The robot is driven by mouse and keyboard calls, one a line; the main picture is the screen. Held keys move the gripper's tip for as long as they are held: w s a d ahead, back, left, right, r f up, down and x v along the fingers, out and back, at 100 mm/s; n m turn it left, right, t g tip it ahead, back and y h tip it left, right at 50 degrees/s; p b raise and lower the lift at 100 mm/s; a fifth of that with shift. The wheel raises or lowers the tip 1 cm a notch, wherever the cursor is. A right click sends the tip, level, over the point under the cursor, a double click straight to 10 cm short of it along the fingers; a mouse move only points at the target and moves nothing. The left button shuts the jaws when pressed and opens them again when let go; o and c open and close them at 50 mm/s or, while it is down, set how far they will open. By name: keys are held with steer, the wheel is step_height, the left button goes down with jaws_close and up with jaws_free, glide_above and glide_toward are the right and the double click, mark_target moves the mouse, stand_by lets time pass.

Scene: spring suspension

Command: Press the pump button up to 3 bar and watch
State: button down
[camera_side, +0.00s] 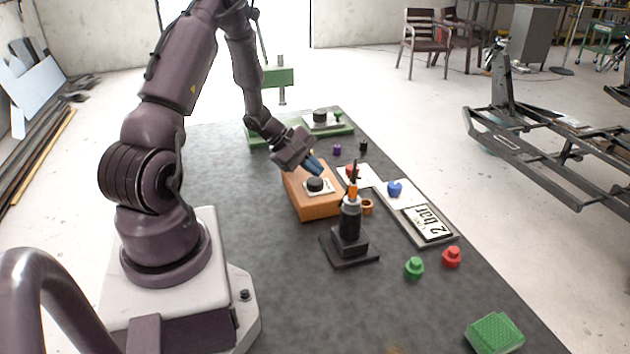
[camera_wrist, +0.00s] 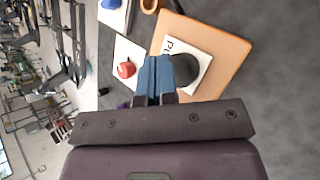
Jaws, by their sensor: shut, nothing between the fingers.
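The pump button is a black round knob (camera_side: 315,184) on a white label on top of an orange box (camera_side: 318,209). In the wrist view the knob (camera_wrist: 186,66) sits just right of my fingertips, on the label with partly hidden lettering. My gripper (camera_side: 316,169) has blue fingers that are shut and empty, above and close to the knob; I cannot tell whether they touch it. The display plate (camera_side: 429,223) reads "2 bar". A black device with an orange top (camera_side: 350,222) stands on a dark base in front of the box.
Blue (camera_side: 395,189) and red (camera_side: 352,172) knobs sit on white plates behind the device. Loose green (camera_side: 414,268) and red (camera_side: 452,257) pieces and a green block (camera_side: 495,333) lie at the right. A green press (camera_side: 282,78) stands at the back. The table's left middle is clear.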

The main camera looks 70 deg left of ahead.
mark_target(314, 182)
steer(key=shift+f, duration=0.35)
steer(key=shift+f, duration=0.8)
stand_by(0.8)
stand_by(0.3)
steer(key=shift+r, duration=1.25)
steer(key=shift+r, duration=2.5)
